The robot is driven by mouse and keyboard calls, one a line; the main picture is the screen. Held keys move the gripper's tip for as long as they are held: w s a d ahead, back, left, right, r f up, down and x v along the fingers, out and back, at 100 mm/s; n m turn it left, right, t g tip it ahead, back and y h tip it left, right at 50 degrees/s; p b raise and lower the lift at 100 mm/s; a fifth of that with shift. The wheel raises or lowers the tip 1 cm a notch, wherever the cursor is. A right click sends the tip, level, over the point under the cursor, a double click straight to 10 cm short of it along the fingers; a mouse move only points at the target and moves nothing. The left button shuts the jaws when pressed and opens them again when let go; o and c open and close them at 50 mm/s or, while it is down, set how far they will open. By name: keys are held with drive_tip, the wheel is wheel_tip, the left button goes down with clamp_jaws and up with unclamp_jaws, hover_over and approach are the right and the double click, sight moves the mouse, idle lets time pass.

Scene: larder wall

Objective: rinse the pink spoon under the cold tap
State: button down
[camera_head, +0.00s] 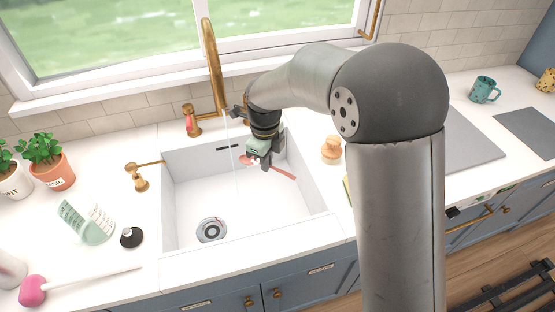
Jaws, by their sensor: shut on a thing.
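The pink spoon (285,173) is in my gripper (262,163), over the white sink basin (205,190). Its handle sticks out to the right, and its left end shows beside the fingers. My gripper is shut on it, pointing down, and hides its middle. The tall brass tap (213,65) stands behind the sink. A thin stream of water (233,155) falls from it into the basin. The spoon's left end is close to the stream; I cannot tell whether they touch. A brass handle with a red part (189,122) stands left of the tap's base. My arm hides the area to its right.
A brass dispenser-like fitting (138,180) stands left of the sink. A pale green rack (88,222), a black round item (131,237) and potted herbs (52,175) are further left. A wooden-topped item (331,149) stands right of the basin. The basin floor is clear around the drain (211,230).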

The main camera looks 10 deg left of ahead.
sight(250, 164)
drive_tip(key=shift+w+a+f, duration=0.1)
drive_tip(key=shift+a+f, duration=0.15)
drive_tip(key=shift+a, duration=0.9)
drive_tip(key=shift+w+a+f, duration=0.1)
drive_tip(key=shift+a+f, duration=0.1)
drive_tip(key=shift+a, duration=0.95)
drive_tip(key=shift+w, duration=0.2)
drive_tip(key=shift+w, duration=0.4)
drive_tip(key=shift+s, duration=0.1)
drive_tip(key=shift+s, duration=0.5)
drive_tip(key=d+b, duration=0.2)
drive_tip(key=d, duration=0.6)
drive_tip(key=shift+s, duration=0.35)
